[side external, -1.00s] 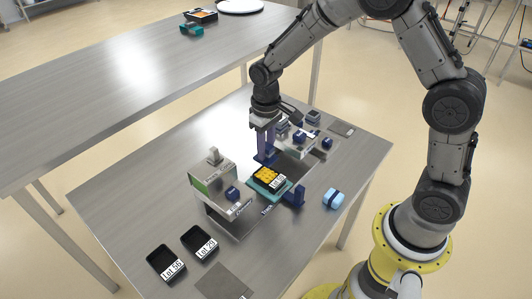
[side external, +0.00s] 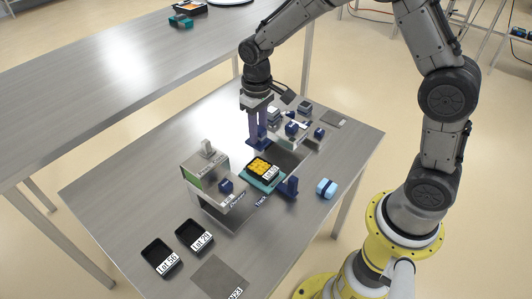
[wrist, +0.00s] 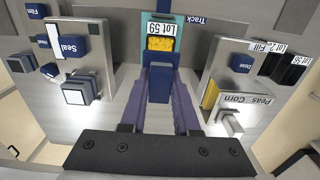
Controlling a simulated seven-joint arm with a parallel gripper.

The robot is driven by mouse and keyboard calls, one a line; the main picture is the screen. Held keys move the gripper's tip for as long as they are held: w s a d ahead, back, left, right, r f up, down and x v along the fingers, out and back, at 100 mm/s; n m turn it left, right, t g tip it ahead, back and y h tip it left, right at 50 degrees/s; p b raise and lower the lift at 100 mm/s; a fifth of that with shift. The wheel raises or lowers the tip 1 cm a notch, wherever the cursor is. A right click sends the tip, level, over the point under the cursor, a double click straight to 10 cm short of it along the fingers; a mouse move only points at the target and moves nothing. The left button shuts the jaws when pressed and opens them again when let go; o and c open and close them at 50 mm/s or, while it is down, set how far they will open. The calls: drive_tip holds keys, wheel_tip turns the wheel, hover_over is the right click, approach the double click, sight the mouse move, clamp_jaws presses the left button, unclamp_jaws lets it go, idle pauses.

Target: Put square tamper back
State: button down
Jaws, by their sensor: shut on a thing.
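My gripper (wrist: 160,95) is shut on a dark blue block-shaped tool, which I take to be the square tamper (wrist: 159,85). In the side external view my gripper (side external: 258,128) points down, with the tamper's dark blue lower end (side external: 259,144) just behind the filled tray. The black tray (side external: 259,168) labelled Lot 59 holds yellow food and sits on a teal carrier (side external: 256,182) on the track. The tamper appears raised off the food. Its underside is hidden.
The Peas/Corn dispenser (side external: 207,165) stands left of the track, and the seal station (side external: 293,128) stands to the right. Empty black trays (side external: 160,258) lie at the front left. A light blue object (side external: 326,187) lies right of the track.

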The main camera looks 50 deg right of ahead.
drive_tip(key=shift+w, duration=0.1)
drive_tip(key=s+d+m, duration=0.4)
drive_tip(key=s+d, duration=0.3)
drive_tip(key=s, duration=0.6)
drive_tip(key=s+d+m, duration=0.5)
drive_tip(key=s+d, duration=0.3)
drive_tip(key=s, duration=0.5)
drive_tip(key=w+d+f, duration=0.6)
drive_tip(key=w+f, duration=0.1)
drive_tip(key=w+d+f, duration=0.3)
drive_tip(key=shift+w+d+f, duration=0.15)
drive_tip(key=shift+w+f, duration=0.1)
drive_tip(key=shift+w+d+f, duration=0.1)
drive_tip(key=shift+f, duration=1.55)
drive_tip(key=shift+f, duration=0.2)
